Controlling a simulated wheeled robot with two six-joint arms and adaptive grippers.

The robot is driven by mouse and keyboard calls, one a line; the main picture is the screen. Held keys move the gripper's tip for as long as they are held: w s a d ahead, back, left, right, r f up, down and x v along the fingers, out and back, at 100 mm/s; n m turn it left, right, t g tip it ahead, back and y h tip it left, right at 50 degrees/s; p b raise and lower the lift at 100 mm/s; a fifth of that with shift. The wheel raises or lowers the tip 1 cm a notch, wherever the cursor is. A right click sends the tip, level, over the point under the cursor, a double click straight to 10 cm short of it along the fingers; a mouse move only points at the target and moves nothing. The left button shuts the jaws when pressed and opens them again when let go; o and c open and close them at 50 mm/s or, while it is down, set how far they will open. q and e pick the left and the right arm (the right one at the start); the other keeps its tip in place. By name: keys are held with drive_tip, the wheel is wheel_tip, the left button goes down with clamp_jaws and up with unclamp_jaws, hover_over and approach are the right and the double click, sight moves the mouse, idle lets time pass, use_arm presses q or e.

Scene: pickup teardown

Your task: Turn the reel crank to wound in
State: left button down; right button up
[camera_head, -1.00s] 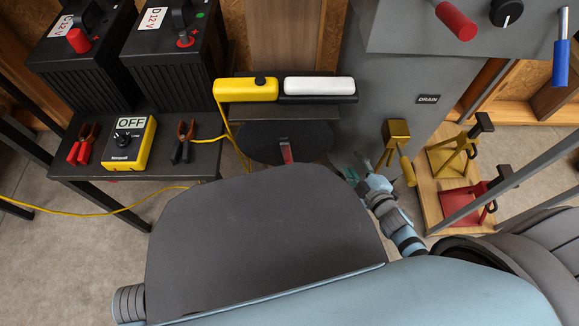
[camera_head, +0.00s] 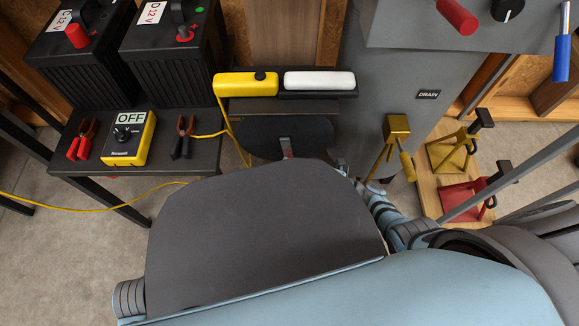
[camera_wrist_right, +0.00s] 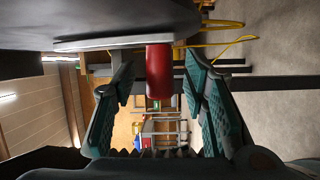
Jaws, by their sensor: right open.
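The reel is a dark round disc (camera_head: 285,133) below the yellow and white handled bar in the head view. Its crank (camera_head: 286,148) shows as a short grey and red piece at the reel's front, partly hidden by my own body. In the right wrist view the red crank handle (camera_wrist_right: 159,72) hangs from a flat grey arm (camera_wrist_right: 110,43). My right gripper (camera_wrist_right: 160,88) is open, with one teal finger on each side of the handle. I cannot tell whether either finger touches it. In the head view that gripper is mostly hidden behind my body. My left gripper is out of view.
A yellow cable (camera_head: 100,200) runs over the floor. A grey cabinet with a DRAIN label (camera_head: 428,94) and a brass lever (camera_head: 397,128) stand right of the reel.

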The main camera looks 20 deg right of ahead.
drive_tip(key=shift+w+a, duration=0.25)
drive_tip(key=shift+a, duration=0.1)
drive_tip(key=shift+c, duration=0.4)
clamp_jaws()
